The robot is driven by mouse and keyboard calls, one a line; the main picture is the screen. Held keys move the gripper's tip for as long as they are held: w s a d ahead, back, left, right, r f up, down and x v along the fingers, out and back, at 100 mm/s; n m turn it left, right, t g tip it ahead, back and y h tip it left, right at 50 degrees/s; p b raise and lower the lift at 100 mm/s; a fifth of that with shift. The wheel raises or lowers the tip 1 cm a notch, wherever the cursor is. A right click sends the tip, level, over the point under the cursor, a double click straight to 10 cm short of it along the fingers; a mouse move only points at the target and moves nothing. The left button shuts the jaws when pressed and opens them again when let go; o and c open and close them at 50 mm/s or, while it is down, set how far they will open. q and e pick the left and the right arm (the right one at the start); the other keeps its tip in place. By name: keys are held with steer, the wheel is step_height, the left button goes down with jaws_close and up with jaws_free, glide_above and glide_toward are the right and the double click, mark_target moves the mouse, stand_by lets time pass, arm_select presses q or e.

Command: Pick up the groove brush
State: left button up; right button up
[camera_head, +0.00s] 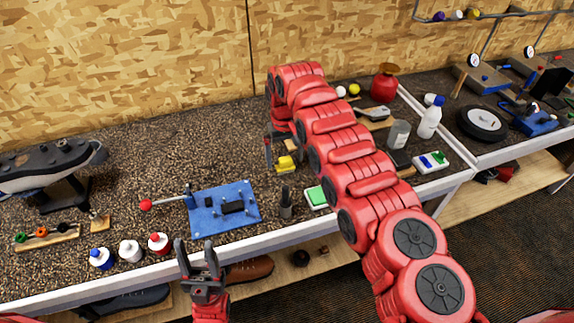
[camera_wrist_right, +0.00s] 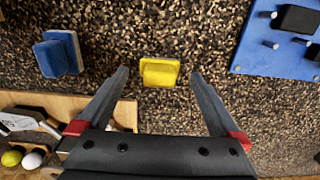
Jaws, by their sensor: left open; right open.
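A small yellow block-like piece (camera_head: 287,165), which may be the groove brush, lies on the dark speckled bench top. In the right wrist view the yellow piece (camera_wrist_right: 160,72) sits between the fingertips of my right gripper (camera_wrist_right: 161,75), with a gap on each side. I see no bristles on it. My right gripper (camera_head: 281,154) is open and points down over it, partly hidden by its own arm. My left gripper (camera_head: 195,246) is open and empty at the bench's front edge.
A blue fixture plate (camera_head: 225,208) stands left of the yellow piece. A dark cup (camera_head: 286,205) and a green-topped pad (camera_head: 316,197) are in front. Several bottles stand front left.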

mark_target(285, 158)
steer(key=shift+s+f, duration=0.1)
steer(key=shift+f, duration=0.6)
steer(key=shift+w+f, duration=0.2)
steer(key=shift+c, duration=1.3)
steer(key=c, duration=1.1)
steer(key=shift+r, duration=0.2)
step_height(285, 158, up, 10)
steer(key=p, duration=0.2)
steer(key=shift+p, duration=0.3)
steer(key=shift+f, duration=0.1)
